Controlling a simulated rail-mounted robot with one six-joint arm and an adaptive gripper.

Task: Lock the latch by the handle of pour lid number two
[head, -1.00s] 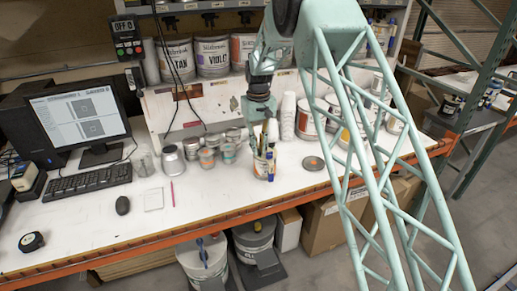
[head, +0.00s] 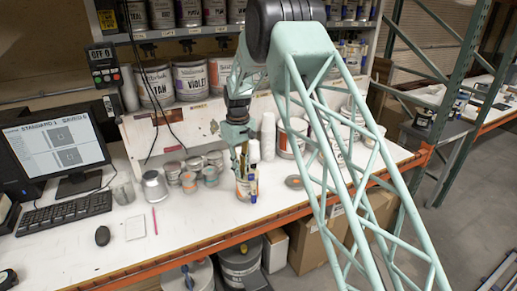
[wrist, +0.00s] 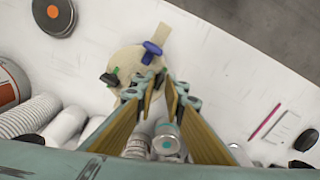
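I cannot pick out pour lid number two or its latch; no lid number is readable. Labelled cans stand on the rack, among them a Tan can (head: 155,86) and a Violet can (head: 190,80). Two lidded pails stand on the floor under the bench, one with a blue part on top (head: 188,277), one with a dark lid part (head: 240,258). My gripper (wrist: 168,88) is empty, its fingers apart.
The bench holds a monitor (head: 55,145), a keyboard (head: 65,212), several small jars (head: 190,180), stacked white cups (head: 268,135) and a flat dark disc (head: 294,182). Cables (head: 155,90) hang before the rack. The front of the bench right of the mouse (head: 102,236) is mostly clear.

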